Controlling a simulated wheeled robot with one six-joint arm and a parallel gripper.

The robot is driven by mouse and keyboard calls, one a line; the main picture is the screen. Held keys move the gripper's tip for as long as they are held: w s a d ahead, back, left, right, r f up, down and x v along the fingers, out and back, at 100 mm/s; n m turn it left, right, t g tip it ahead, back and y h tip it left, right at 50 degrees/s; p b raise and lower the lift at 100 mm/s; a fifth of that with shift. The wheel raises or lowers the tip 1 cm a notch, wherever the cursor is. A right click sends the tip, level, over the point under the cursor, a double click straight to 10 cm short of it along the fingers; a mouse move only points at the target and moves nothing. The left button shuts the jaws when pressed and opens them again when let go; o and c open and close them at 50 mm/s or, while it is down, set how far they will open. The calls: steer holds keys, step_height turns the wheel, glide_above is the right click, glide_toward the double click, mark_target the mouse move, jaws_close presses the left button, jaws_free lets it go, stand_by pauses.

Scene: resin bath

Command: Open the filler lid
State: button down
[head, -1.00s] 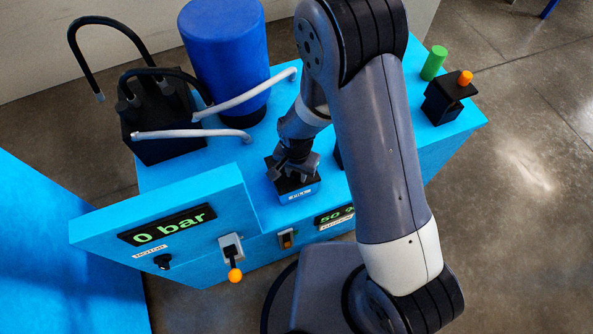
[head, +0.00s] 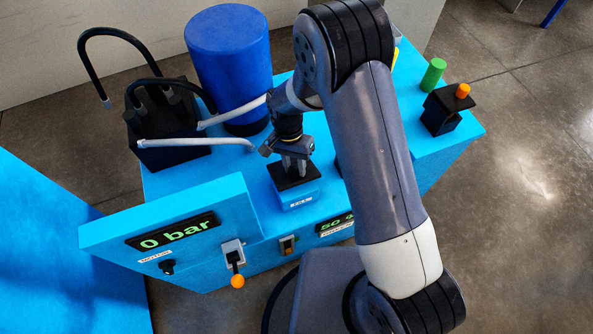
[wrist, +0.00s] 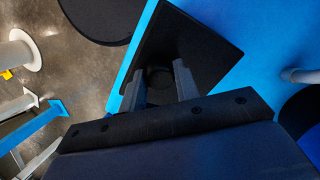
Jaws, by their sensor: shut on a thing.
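The filler lid appears to be the black square plate (head: 283,181) on the small blue box (head: 299,199) on the blue machine's top. It looks flat on the box in the head view. My gripper (head: 295,168) points down at it, fingers low against the plate. In the wrist view the dark square lid (wrist: 205,52) fills the upper middle, with a round dark knob (wrist: 158,76) between the two grey fingers (wrist: 162,92). My gripper is shut on this knob, though the contact itself is dark and hard to see.
A blue drum (head: 228,60) and two pale hoses (head: 190,144) stand just behind and left of my gripper. A panel reading "0 bar" (head: 172,231) has an orange-tipped lever (head: 237,281).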

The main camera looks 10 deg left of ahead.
steer(key=w, duration=0.1)
steer(key=w+a+r, duration=0.1)
steer(key=w+a+r+b, duration=0.1)
steer(key=w, duration=0.1)
steer(key=shift+a, duration=0.15)
steer(key=shift+w+a+r, duration=0.1)
steer(key=shift+w+a, duration=0.25)
steer(key=shift+w, duration=0.15)
steer(key=shift+w+a+f+b, duration=0.15)
steer(key=shift+w+a+b, duration=0.2)
steer(key=shift+w, duration=0.45)
steer(key=shift+w+a+f+b, duration=0.1)
steer(key=shift+w+a+b, duration=0.15)
steer(key=shift+w+a, duration=0.4)
steer(key=c, duration=1.9)
jaws_free()
steer(key=shift+s+a+r, duration=0.1)
steer(key=shift+s+a, duration=0.1)
steer(key=shift+a, duration=0.1)
steer(key=o, duration=0.8)
steer(key=shift+w+d+r, duration=0.1)
steer(key=shift+d, duration=0.25)
steer(key=v, duration=1)
steer(key=shift+r, duration=0.4)
steer(key=shift+f, duration=0.15)
